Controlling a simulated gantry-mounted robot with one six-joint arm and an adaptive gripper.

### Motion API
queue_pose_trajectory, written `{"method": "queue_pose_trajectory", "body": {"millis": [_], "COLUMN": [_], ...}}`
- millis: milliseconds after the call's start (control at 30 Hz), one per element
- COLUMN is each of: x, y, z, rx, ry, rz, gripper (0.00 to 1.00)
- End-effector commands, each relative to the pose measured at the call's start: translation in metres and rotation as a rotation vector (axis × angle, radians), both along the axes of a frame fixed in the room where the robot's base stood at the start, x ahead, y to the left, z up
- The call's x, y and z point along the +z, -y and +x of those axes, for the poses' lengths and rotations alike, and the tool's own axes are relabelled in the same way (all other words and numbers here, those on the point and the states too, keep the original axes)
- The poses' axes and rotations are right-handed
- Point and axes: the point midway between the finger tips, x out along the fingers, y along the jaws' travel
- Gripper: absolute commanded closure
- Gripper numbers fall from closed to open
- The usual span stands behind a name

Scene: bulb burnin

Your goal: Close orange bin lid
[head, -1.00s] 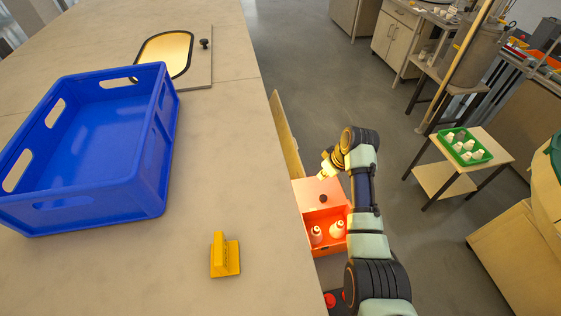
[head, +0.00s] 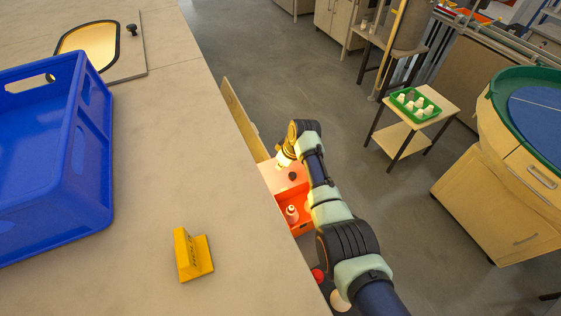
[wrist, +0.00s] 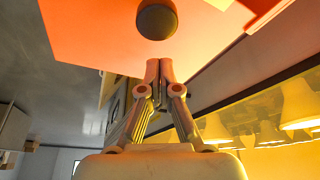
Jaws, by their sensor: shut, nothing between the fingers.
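The orange bin (head: 303,219) stands low beside the table's right edge in the head view, with its front part open. A white bulb-like item (head: 292,213) shows inside; my arm hides the bin's right part. The paler orange lid (head: 276,180) lies over the back part and carries a dark round knob (head: 292,176). In the wrist view the lid (wrist: 90,35) fills the top, with its knob (wrist: 157,20) just beyond my fingertips. My gripper (wrist: 160,64) is shut and empty, its tips close to the lid; I cannot tell if they touch. It also shows in the head view (head: 284,160).
A blue crate (head: 100,150) and a yellow block (head: 192,255) stand on the table. An upright wooden board (head: 243,120) is behind the bin. A small stand (head: 440,103) at the right bears a green tray (head: 397,100) of white items. Open floor lies between.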

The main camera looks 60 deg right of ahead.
Motion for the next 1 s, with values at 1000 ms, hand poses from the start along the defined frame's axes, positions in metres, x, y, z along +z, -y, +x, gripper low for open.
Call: {"method": "queue_pose_trajectory", "body": {"millis": [1000], "x": [0.011], "y": [-0.040], "z": [-0.073], "rx": [-0.001], "ry": [-0.004], "rz": [0.006], "gripper": [1.00]}}
